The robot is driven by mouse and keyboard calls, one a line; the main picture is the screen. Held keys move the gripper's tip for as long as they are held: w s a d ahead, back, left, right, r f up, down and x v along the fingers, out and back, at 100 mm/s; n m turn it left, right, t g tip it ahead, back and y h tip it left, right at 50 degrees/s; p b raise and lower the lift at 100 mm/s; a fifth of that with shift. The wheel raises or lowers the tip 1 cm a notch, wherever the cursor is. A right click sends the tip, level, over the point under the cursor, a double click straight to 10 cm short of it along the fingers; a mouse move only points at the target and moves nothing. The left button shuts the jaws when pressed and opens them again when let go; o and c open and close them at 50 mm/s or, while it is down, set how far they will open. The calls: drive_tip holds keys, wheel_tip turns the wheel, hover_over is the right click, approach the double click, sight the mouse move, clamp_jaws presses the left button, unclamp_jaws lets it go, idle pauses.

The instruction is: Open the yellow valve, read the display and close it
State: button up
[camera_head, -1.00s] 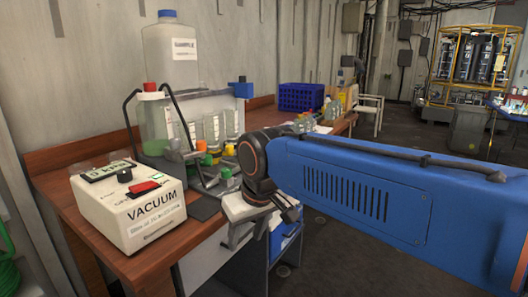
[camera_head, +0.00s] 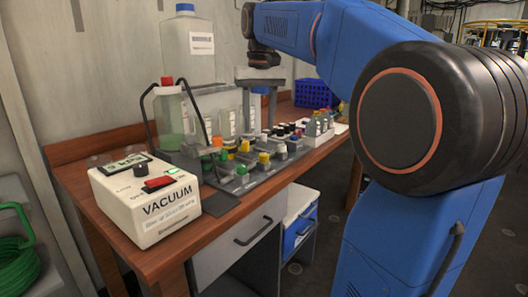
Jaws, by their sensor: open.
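Two yellow knobs show on the grey valve manifold (camera_head: 262,178): a farther yellow knob (camera_head: 244,146) and a nearer yellow knob (camera_head: 263,158). I cannot tell which is the task's yellow valve, nor whether either is open. My gripper (camera_head: 259,118) points down above the manifold, with its two fingers apart and nothing seen between them. It appears above and behind the yellow knobs, clear of them. The display (camera_head: 122,164) is on top of the white VACUUM box (camera_head: 148,205) at the left. It shows a reading in kPa; its digit is too small to tell surely.
Green, orange and dark knobs crowd the manifold. A bottle with green liquid (camera_head: 170,115) and a large clear jug (camera_head: 189,50) stand behind. Small bottles (camera_head: 318,122) and a blue crate (camera_head: 312,92) are to the right. A dark pad (camera_head: 218,201) lies beside the VACUUM box.

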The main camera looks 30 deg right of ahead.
wheel_tip(320, 180, up, 4)
drive_tip(key=r+m+g, duration=0.1)
hover_over(264, 154)
wheel_tip(264, 154, down, 18)
drive_tip(key=shift+s+a+r, duration=0.1)
idle(0.3)
drive_tip(key=shift+c, duration=0.4)
drive_tip(key=c, duration=1)
